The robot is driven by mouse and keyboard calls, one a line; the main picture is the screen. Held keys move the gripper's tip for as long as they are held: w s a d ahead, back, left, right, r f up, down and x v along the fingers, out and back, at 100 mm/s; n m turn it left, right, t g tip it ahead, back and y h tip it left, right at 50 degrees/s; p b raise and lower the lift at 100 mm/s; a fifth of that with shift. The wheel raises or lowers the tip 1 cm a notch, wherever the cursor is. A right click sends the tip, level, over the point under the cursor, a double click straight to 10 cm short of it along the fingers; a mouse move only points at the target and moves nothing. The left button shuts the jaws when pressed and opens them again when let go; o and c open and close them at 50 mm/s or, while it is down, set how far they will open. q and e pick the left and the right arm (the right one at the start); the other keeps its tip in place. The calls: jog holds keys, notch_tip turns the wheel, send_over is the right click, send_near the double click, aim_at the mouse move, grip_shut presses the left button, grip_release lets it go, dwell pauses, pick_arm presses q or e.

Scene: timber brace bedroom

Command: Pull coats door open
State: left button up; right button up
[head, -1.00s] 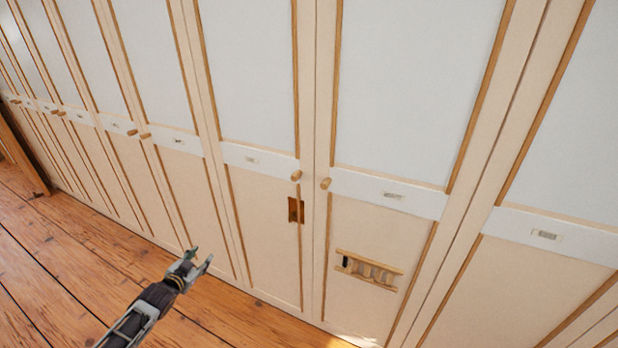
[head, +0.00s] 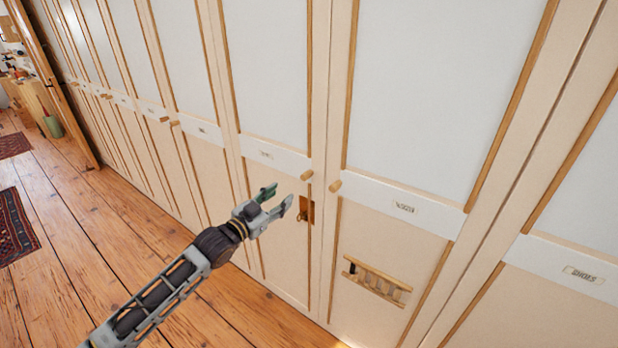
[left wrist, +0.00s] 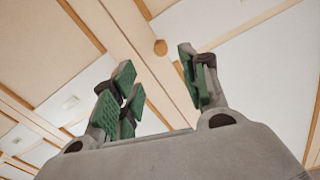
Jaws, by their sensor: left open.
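A long row of cream wardrobe doors with wood trim and small name plates fills the head view. The plate (head: 403,207) on the door right of centre is too blurred to read surely, so I cannot tell which door is the coats door. Two round wooden knobs face each other at the middle seam, a left knob (head: 306,175) and a right knob (head: 335,186). The doors beside this seam look shut. My left gripper (head: 279,198) is open and empty, left of and slightly below the left knob, apart from it. In the left wrist view one knob (left wrist: 160,47) shows beyond the spread fingers (left wrist: 158,90).
A brass-coloured plate (head: 304,210) with a key-like piece sits below the left knob. A small wooden rack (head: 376,278) is on the door to the right. A plate reading SHOES (head: 583,274) is at far right. Plank floor (head: 90,240) is open at left, with patterned rugs (head: 12,225).

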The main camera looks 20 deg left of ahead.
jog(key=shift+s+a, duration=0.1)
jog(key=shift+a, duration=0.3)
